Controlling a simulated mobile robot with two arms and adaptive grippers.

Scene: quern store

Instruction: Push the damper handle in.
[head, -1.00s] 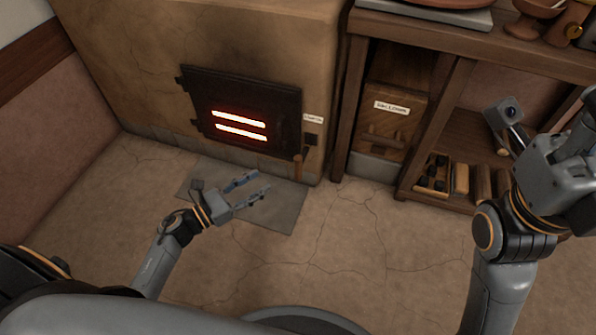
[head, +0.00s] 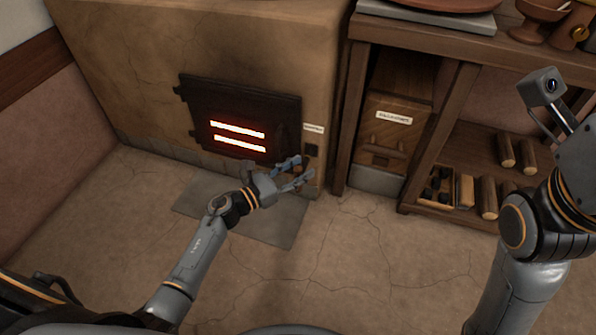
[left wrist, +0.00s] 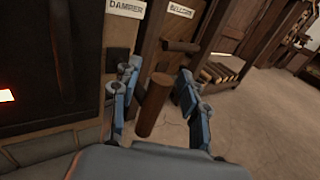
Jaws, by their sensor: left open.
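The damper handle (left wrist: 155,106) is a brown wooden cylinder in the left wrist view. It stands out near the black damper plate (left wrist: 117,58), under the label "DAMPER" (left wrist: 125,8). In the head view the plate (head: 311,150) is right of the oven door, and my fingers largely hide the handle. My left gripper (head: 302,171) is open, in front of the handle. In the left wrist view its two fingers (left wrist: 155,98) appear on either side of the handle, with gaps; contact is not visible. My right arm is at the right, its fingers out of frame.
The oven door (head: 245,120) glows through two slots at the left. A wooden bin (head: 391,135) and a shelf unit (head: 466,78) with wooden rollers stand right of the oven. A grey floor plate (head: 255,220) lies below; the floor in front is open.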

